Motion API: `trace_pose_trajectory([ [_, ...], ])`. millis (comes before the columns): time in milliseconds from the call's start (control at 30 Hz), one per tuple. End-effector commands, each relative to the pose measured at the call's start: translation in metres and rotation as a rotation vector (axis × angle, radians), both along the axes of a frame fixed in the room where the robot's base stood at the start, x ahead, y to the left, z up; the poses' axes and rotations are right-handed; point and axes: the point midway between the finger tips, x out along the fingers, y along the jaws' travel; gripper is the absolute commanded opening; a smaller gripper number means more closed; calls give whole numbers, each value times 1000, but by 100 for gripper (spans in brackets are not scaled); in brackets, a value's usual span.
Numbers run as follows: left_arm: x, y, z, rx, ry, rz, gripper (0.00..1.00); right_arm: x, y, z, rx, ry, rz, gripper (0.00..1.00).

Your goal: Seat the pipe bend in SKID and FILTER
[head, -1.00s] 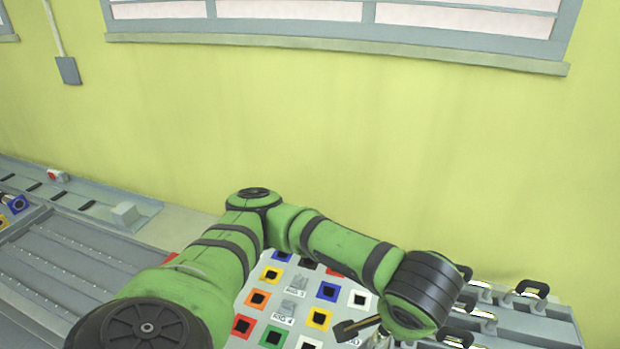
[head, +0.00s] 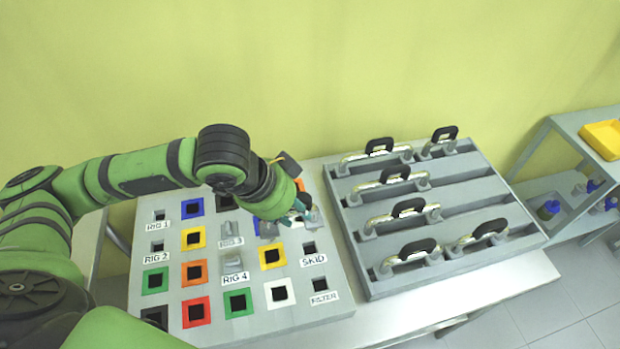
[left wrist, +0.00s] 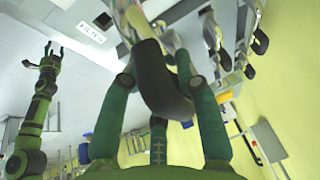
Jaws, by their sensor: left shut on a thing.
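My left gripper (head: 298,207) is over the right part of the socket board (head: 215,328). In the left wrist view its green fingers (left wrist: 160,85) are shut on the black handle of a pipe bend (left wrist: 165,82); the bend's metal tube runs toward the top of that view. The SKID socket (head: 309,248) and the FILTER socket (head: 320,284) look empty at the board's right side. The FILTER label (left wrist: 90,31) also shows in the left wrist view. My right gripper (left wrist: 53,49) is open and empty at the left of that view.
A grey rack (head: 455,262) right of the board holds several black-handled pipe bends. Grey pieces stand at RIG 3 (head: 228,230) and RIG 4 (head: 233,262). Coloured sockets fill much of the board. A shelf with a yellow tray (head: 603,138) stands at far right.

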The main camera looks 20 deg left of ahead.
Motion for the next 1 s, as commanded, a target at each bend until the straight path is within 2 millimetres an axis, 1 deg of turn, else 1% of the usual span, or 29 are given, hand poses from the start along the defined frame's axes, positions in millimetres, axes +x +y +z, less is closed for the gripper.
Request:
trace_pose_trajectory([
  [33, 0, -2, 11, -5, 7, -89, 0, 0, 3, 14, 3, 1, 0, 49],
  [167, -2, -10, 22, -12, 14, -364, 0, 1, 14, 29, 18, -2, -1, 49],
  [300, -3, -19, 37, -15, 23, -678, 0, 5, 24, 49, 31, -10, 1, 49],
  [500, -7, -32, 61, -6, 41, -1148, 0, 9, 24, 78, 31, -16, 3, 49],
  [600, -8, -37, 70, 1, 51, -1340, 0, 9, 23, 89, 30, -16, 3, 49],
  [700, -9, -40, 75, 8, 56, -1475, 0, 9, 22, 96, 28, -16, 4, 49],
  [800, -10, -41, 76, 13, 61, -1546, 0, 9, 19, 98, 25, -16, 4, 49],
  [1000, -11, -41, 69, 15, 64, -1570, 0, 9, 14, 97, 19, -16, 5, 49],
])
